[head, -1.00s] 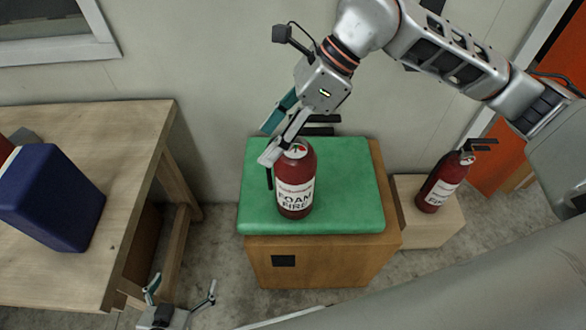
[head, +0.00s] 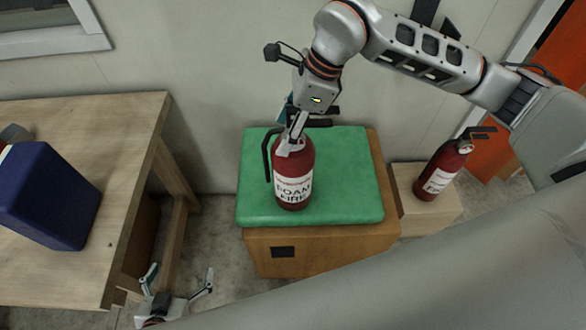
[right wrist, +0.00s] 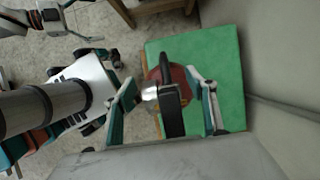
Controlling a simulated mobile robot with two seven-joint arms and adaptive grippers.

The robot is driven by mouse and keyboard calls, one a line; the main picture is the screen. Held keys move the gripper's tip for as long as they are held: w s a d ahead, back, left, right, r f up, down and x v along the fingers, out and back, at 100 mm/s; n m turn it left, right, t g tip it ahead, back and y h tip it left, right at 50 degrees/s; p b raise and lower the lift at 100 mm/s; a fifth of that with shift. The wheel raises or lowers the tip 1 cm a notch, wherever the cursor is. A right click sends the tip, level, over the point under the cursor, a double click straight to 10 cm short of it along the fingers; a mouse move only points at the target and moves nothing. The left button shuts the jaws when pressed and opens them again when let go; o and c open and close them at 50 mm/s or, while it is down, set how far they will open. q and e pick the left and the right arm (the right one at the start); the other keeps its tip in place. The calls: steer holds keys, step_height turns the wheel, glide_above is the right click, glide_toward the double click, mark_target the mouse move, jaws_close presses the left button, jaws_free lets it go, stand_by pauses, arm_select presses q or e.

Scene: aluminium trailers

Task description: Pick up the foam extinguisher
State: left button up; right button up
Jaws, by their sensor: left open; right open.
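The foam extinguisher (head: 293,185) is a red cylinder with a white label reading "FOAM FIRE". It stands upright on a green cushion (head: 345,190) on a wooden cabinet. My right gripper (head: 292,138) is open and points down over its top. In the right wrist view the two fingers of the right gripper (right wrist: 168,108) lie on either side of the extinguisher's black handle (right wrist: 170,98), and the red body (right wrist: 155,74) shows beneath. Whether a finger touches it is unclear. My left gripper (head: 180,282) is open and empty, low in front of the wooden table.
A second red extinguisher (head: 440,172) stands on a low wooden block (head: 425,212) at the right. A wooden table (head: 130,150) at the left bears a dark blue container (head: 45,195). The wall is close behind the cabinet (head: 320,252).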

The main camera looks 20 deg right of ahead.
steer(key=shift+a+f, duration=0.1)
steer(key=shift+f, duration=0.25)
jaws_close()
steer(key=shift+w+r, duration=0.2)
steer(key=shift+r, duration=0.1)
steer(key=shift+r, duration=0.1)
